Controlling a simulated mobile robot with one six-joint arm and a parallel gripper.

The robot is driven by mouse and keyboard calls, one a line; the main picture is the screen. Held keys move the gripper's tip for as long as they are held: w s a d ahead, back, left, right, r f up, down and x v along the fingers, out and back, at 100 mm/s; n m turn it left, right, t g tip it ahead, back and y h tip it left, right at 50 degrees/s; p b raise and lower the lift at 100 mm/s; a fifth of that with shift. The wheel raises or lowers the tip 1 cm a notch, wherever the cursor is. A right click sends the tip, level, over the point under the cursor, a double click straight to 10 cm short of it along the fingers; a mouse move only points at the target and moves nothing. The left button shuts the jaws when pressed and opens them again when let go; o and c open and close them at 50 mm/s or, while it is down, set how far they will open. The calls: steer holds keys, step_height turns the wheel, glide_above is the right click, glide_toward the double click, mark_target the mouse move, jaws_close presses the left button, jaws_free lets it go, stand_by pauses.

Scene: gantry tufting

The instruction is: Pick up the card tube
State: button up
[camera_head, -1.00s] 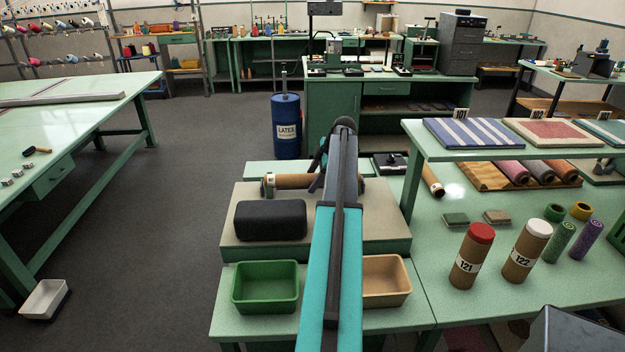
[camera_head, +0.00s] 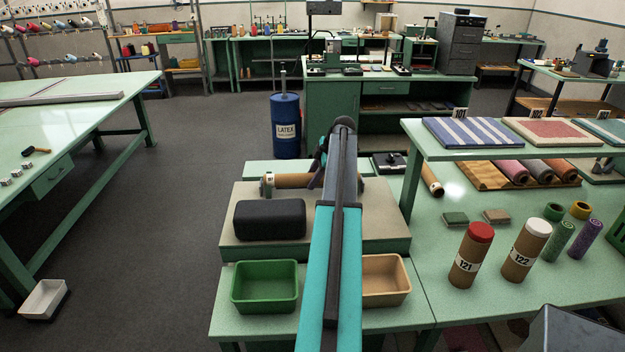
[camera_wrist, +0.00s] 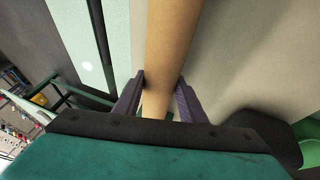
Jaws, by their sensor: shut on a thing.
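The brown card tube (camera_head: 292,181) is level at the back of the raised grey platform, with a pale band near its left end. My arm hides its middle. In the wrist view the tube (camera_wrist: 168,45) runs between the two purple fingers of my gripper (camera_wrist: 160,95), one finger against each side. My gripper is shut on the tube. In the head view the gripper (camera_head: 319,174) is mostly behind my arm. I cannot tell whether the tube is clear of the platform.
On the platform (camera_head: 240,250), a black padded block (camera_head: 270,219) sits in front of the tube. A green bin (camera_head: 265,287) and a tan bin (camera_head: 386,280) stand nearer.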

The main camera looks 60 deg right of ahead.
mark_target(312, 174)
steer(key=shift+r+b, duration=1.8)
steer(key=shift+r, duration=3.2)
steer(key=shift+w+a, duration=0.1)
